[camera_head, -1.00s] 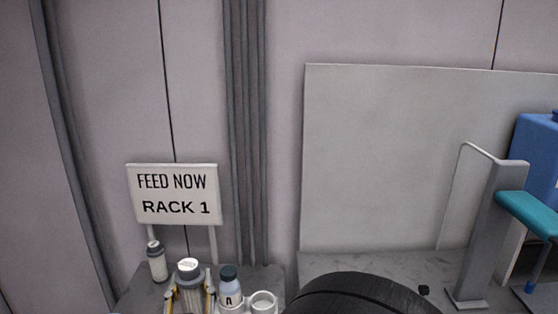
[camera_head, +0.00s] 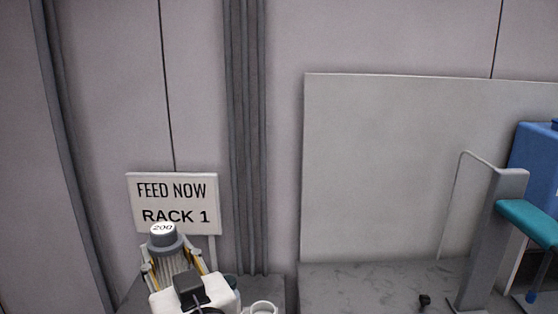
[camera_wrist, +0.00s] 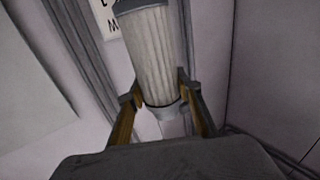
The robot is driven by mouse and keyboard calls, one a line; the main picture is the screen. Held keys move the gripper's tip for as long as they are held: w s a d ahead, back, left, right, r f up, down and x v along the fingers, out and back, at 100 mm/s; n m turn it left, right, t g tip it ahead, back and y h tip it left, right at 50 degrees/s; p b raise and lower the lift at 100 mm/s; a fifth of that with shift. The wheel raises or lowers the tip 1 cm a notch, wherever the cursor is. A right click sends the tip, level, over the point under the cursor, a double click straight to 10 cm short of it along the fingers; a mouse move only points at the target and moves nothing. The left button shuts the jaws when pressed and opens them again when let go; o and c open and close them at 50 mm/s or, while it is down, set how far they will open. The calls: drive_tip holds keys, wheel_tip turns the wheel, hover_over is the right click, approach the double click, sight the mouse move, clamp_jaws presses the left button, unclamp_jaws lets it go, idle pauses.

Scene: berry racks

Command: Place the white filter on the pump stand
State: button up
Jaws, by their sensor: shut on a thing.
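The white filter (camera_head: 177,262) is a pleated cylinder with a grey cap marked 200. My gripper (camera_head: 172,268) is shut on it and holds it raised and roughly upright in front of the sign. In the wrist view the filter (camera_wrist: 157,55) stands between the two fingers of my gripper (camera_wrist: 158,94), which grip its lower end. A grey upright stand (camera_head: 492,240) with a thin bent tube is at the right, well away from my gripper. I cannot tell whether it is the pump stand.
A sign (camera_head: 172,203) reads FEED NOW RACK 1. A white ring holder (camera_head: 263,307) sits right of my gripper. A teal arm (camera_head: 529,221) and blue box (camera_head: 535,158) are at the far right. The grey worktop (camera_head: 365,285) between is mostly clear.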

sight(169, 243)
drive_tip(key=shift+n+g+y, duration=0.6)
drive_tip(key=shift+n+y, duration=0.1)
drive_tip(key=shift+y, duration=0.2)
drive_tip(key=s+r, duration=0.1)
drive_tip(key=s+d+r, duration=0.1)
drive_tip(key=r, duration=0.1)
drive_tip(key=s+d+r, duration=0.1)
drive_tip(key=s+r, duration=0.1)
drive_tip(key=shift+d+r, duration=0.1)
drive_tip(key=shift+d, duration=0.05)
drive_tip(key=shift+s+d+r, duration=0.35)
drive_tip(key=shift+s, duration=0.15)
drive_tip(key=w+d+m+t+h, duration=0.1)
drive_tip(key=w+d+m+h, duration=0.1)
drive_tip(key=d, duration=0.8)
drive_tip(key=w+d+m+t+h, duration=0.1)
drive_tip(key=w+d+m+h, duration=0.2)
drive_tip(key=d, duration=0.8)
drive_tip(key=w+d+m+t+h, duration=0.2)
drive_tip(key=w+d+h, duration=0.4)
drive_tip(key=d, duration=0.5)
drive_tip(key=shift+w+m, duration=0.35)
drive_tip(key=shift+m, duration=0.05)
